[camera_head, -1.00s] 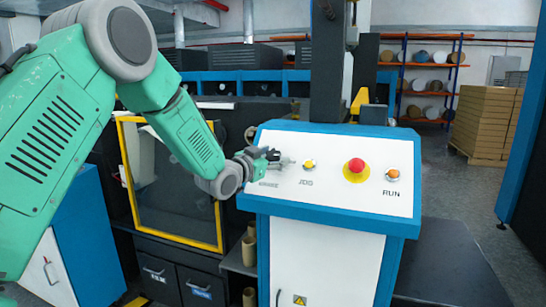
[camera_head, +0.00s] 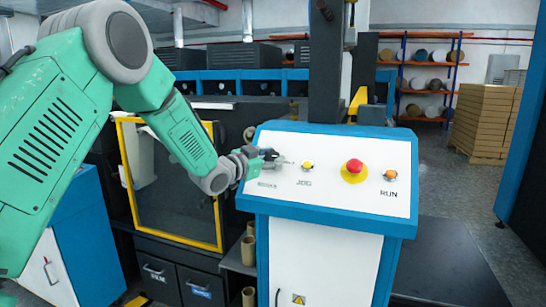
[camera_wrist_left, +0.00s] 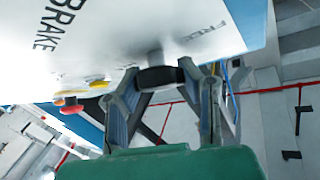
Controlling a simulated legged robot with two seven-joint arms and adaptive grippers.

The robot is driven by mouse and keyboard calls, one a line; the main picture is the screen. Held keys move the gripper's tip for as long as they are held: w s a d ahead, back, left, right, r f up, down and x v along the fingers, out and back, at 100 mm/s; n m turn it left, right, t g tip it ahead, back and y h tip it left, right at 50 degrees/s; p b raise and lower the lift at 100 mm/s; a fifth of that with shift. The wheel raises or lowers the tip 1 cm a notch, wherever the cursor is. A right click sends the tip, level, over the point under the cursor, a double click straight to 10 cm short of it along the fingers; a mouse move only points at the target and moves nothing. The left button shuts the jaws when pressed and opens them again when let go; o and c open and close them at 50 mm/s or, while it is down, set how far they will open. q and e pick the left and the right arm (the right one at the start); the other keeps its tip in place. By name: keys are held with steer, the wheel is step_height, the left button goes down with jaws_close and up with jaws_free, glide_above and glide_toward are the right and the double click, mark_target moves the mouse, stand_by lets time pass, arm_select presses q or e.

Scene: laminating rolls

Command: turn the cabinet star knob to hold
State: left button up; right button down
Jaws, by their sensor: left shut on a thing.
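The sloped white control panel (camera_head: 330,195) with a blue rim stands in the middle of the head view. My left gripper (camera_head: 276,161) is at the panel's left end, over a printed label too small to read there. In the left wrist view the black star knob (camera_wrist_left: 160,76) sits on a pale stub out of the panel face. The fingers of my left gripper (camera_wrist_left: 163,82) are shut on the knob from both sides. The word BRAKE is printed left of it, and another word, partly legible, lies to the right. My right gripper is not in view.
A yellow JOG button (camera_head: 307,166), a red emergency button (camera_head: 354,167) on a yellow base and an orange RUN button (camera_head: 389,174) lie right of the gripper. A yellow-framed door (camera_head: 218,230) is behind my left arm. Stacked boxes (camera_head: 487,120) stand far right.

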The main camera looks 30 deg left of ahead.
arm_select(q)
steer(key=shift+s+f, duration=0.1)
steer(key=shift+f, duration=0.25)
steer(key=o, duration=1.2)
steer(key=shift+c, duration=0.2)
steer(key=shift+o, duration=0.2)
steer(key=shift+a, duration=0.1)
steer(key=shift+r, duration=0.1)
steer(key=shift+s+a, duration=0.1)
steer(key=shift+s, duration=0.2)
steer(key=s+a, duration=0.2)
steer(key=s, duration=0.9)
steer(key=shift+d+r, duration=0.1)
